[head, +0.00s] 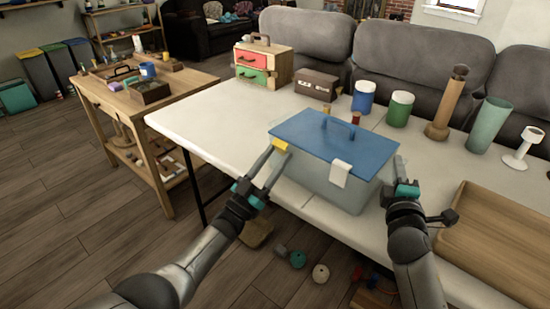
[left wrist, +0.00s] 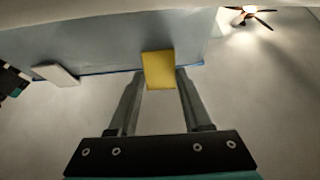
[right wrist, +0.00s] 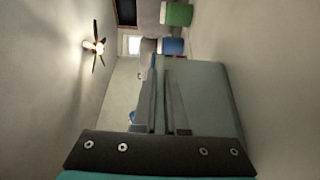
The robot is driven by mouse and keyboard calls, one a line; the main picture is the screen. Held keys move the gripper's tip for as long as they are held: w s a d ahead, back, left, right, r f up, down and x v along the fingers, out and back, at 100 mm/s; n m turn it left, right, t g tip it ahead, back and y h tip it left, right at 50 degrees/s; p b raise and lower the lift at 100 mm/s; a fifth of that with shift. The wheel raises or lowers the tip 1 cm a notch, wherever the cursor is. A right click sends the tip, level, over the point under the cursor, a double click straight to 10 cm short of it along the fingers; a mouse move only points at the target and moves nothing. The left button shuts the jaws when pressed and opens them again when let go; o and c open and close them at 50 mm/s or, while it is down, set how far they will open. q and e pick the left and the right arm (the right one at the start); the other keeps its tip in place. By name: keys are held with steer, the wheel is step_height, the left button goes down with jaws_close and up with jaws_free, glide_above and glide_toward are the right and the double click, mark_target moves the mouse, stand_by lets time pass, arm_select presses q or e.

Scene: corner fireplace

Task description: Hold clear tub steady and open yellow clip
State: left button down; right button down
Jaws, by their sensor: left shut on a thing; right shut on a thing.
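The clear tub (head: 325,185) stands on the white table with its blue lid (head: 325,135) lying on top. The yellow clip (head: 280,145) is on the lid's left front edge; in the left wrist view the clip (left wrist: 158,70) sits between my finger ends. My left gripper (head: 270,162) is shut on the yellow clip. A white clip (head: 340,173) hangs down at the tub's front right. My right gripper (head: 400,172) is at the tub's right end, shut on the tub's wall; the right wrist view shows the tub (right wrist: 205,90) against its fingers.
A wooden tray (head: 500,235) lies to the right, close to my right arm. Blue (head: 363,97) and green (head: 400,108) canisters, a brown box (head: 316,84) and tall cups stand behind the tub. The table's left part (head: 215,115) is clear.

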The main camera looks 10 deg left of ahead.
steer(key=shift+d, duration=0.1)
arm_select(q)
steer(key=shift+c, duration=1.6)
jaws_free()
steer(key=v, duration=1.2)
arm_select(e)
steer(key=c, duration=0.9)
jaws_free()
steer(key=o, duration=0.6)
steer(key=shift+s, duration=0.1)
